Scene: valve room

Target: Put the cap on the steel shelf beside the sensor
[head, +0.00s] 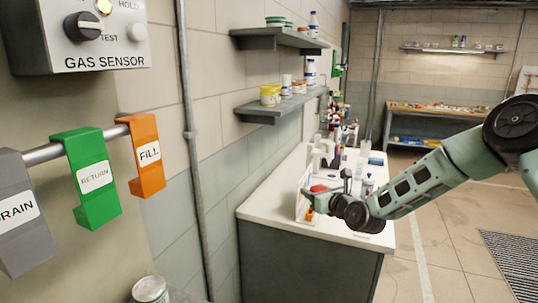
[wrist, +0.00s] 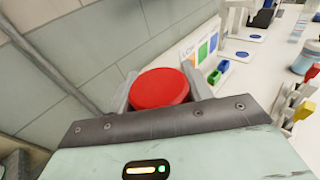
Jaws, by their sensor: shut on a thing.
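The round red cap (wrist: 160,88) sits between the two grey fingers of my gripper (wrist: 161,82) in the wrist view. In the head view the cap (head: 319,188) is a small red spot at my gripper (head: 312,197), which is shut on it in front of the white counter. The gas sensor (head: 95,35) is a grey box with a black knob at the upper left of the head view, well left of my gripper. I cannot tell which surface is the steel shelf beside it.
Green (head: 92,178), orange (head: 147,155) and grey handles hang on a pipe below the sensor. A can (head: 150,289) shows at the bottom edge. Two grey wall shelves (head: 265,112) hold jars. The white counter (head: 262,212) carries bottles and lab items.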

